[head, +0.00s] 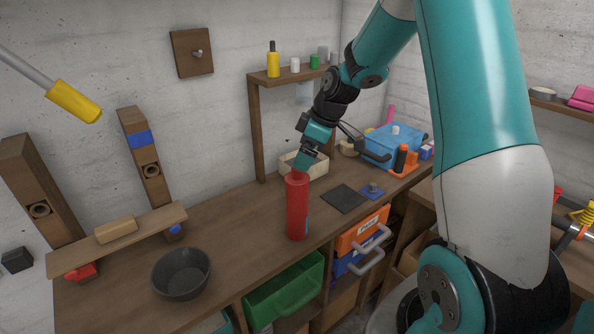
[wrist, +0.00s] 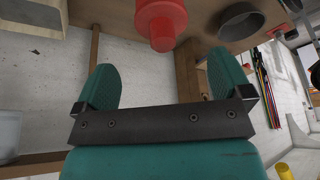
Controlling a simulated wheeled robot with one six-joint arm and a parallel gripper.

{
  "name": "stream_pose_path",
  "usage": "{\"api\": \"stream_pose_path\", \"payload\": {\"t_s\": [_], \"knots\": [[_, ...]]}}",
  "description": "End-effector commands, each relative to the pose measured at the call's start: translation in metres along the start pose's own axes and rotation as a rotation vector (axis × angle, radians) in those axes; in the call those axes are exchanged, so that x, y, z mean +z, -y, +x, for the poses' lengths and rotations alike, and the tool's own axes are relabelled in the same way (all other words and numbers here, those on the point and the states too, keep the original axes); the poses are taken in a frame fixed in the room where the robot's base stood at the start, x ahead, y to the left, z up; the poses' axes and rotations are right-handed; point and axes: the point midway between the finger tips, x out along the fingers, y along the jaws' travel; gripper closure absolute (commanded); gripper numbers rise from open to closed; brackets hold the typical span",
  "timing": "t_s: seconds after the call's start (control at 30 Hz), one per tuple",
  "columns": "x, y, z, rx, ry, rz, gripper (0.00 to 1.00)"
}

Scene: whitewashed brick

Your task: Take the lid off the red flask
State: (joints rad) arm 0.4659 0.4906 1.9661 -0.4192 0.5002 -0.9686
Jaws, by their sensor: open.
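The red flask (head: 297,212) stands upright on the wooden workbench (head: 225,222), near its front edge. In the wrist view the flask (wrist: 160,12) appears upside down at the top of the picture. Its narrower red end, which looks like the lid (wrist: 162,42), points towards my gripper. My gripper (wrist: 165,78) is open and empty, with its two teal fingers wide apart. The lid lies beyond the fingertips, roughly centred in the gap. In the head view my gripper (head: 303,164) is at the flask's top and partly hides the lid.
A dark bowl (head: 181,272) stands front left. A plank (head: 117,240) bears a wooden block. A pale box (head: 304,165) is behind the flask. A dark mat (head: 344,198) and a blue piece (head: 372,191) lie to its right. A green drawer (head: 285,289) sticks out below the front edge.

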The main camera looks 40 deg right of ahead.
Motion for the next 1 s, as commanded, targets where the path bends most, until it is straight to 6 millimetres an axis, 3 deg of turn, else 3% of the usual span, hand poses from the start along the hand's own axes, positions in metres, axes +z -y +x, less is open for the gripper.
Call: {"api": "stream_pose_path", "payload": {"t_s": [0.27, 0.5, 0.8, 0.87, 1.0], "knots": [[0.000, 0.003, 0.020, -0.004, 0.002, 0.000, 0.03], [0.001, 0.004, 0.054, -0.002, 0.000, 0.000, 0.03], [0.002, 0.003, 0.061, 0.001, -0.001, 0.000, 0.03], [0.002, 0.003, 0.061, 0.001, -0.001, 0.000, 0.15], [0.002, 0.003, 0.061, 0.001, -0.001, 0.000, 0.47]]}}
